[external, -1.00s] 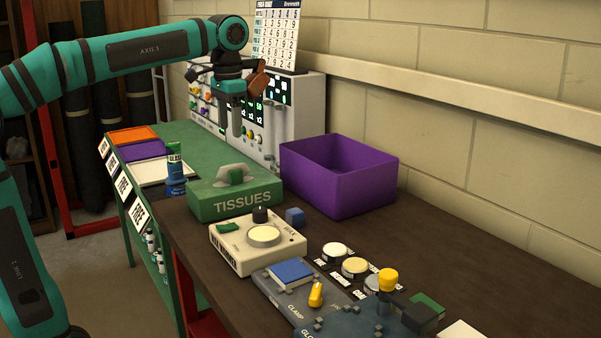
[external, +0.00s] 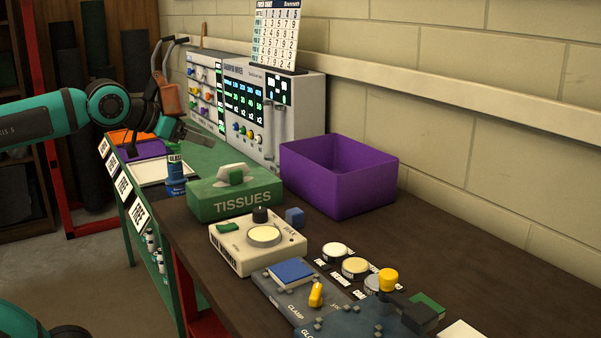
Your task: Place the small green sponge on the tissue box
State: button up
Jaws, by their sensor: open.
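The green tissue box (external: 234,203) stands on the dark bench near its left end, with a pale tissue (external: 233,171) rising from its top. Another small green piece (external: 227,227) lies on the cream wax warmer in front of the box. My gripper (external: 194,136) is open, behind and left of the box over the green table, apart from it. Its fingers are seen edge-on.
A purple bin (external: 338,178) stands right of the box. A spray can (external: 175,170) stands close to its left. A blue cube (external: 295,217) and the wax warmer (external: 258,247) are in front. A control panel (external: 252,105) stands behind. Bare bench lies at right.

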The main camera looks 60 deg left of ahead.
jog(key=s+d+t, duration=0.1)
jog(key=s+t, duration=0.4)
jog(key=s, duration=0.2)
jog(key=shift+s+d, duration=0.25)
jog(key=shift+d, duration=0.1)
dwell(0.8)
